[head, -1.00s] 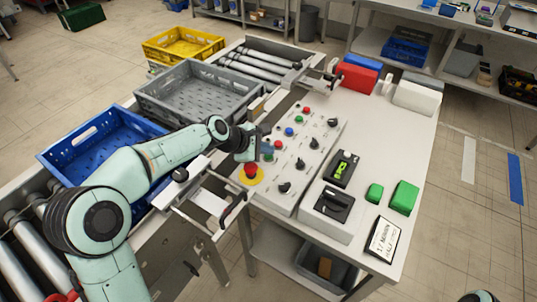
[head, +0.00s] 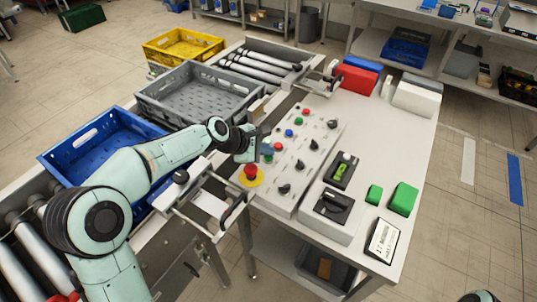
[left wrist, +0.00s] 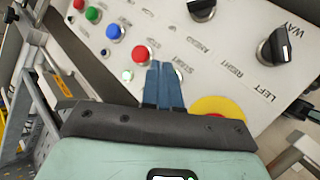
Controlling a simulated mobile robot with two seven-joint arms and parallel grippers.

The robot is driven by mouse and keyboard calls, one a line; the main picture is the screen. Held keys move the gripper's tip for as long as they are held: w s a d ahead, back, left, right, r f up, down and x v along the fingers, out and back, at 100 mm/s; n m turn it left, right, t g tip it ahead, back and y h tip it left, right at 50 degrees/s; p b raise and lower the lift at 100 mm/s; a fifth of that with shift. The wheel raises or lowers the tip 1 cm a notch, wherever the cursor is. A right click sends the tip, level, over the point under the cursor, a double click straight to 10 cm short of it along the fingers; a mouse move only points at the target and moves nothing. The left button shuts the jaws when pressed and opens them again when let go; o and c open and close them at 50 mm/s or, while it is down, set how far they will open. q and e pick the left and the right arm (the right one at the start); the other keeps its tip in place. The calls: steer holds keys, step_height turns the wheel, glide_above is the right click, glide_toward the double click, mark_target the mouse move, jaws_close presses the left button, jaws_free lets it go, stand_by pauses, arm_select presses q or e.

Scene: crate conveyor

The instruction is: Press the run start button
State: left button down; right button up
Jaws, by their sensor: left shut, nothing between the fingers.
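The sloping grey control panel (head: 300,165) carries coloured buttons and black knobs. My left gripper (head: 267,153) is over its near left edge, with its blue fingers together and empty. In the left wrist view the fingertips (left wrist: 166,66) lie over the panel beside a red button (left wrist: 142,54), close to a label that seems to read START. A pale button (left wrist: 180,73) shows partly behind the fingers and another (left wrist: 127,75) lies to their left. I cannot tell whether the fingertips touch anything, nor which button is the run start. My right gripper is out of view.
A red emergency button on a yellow disc (head: 251,175) is just below the left gripper. Green blocks (head: 403,198) and a sign (head: 383,240) are on the table.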

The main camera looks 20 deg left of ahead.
mark_target(266, 158)
arm_select(q)
steer(key=shift+r, duration=0.35)
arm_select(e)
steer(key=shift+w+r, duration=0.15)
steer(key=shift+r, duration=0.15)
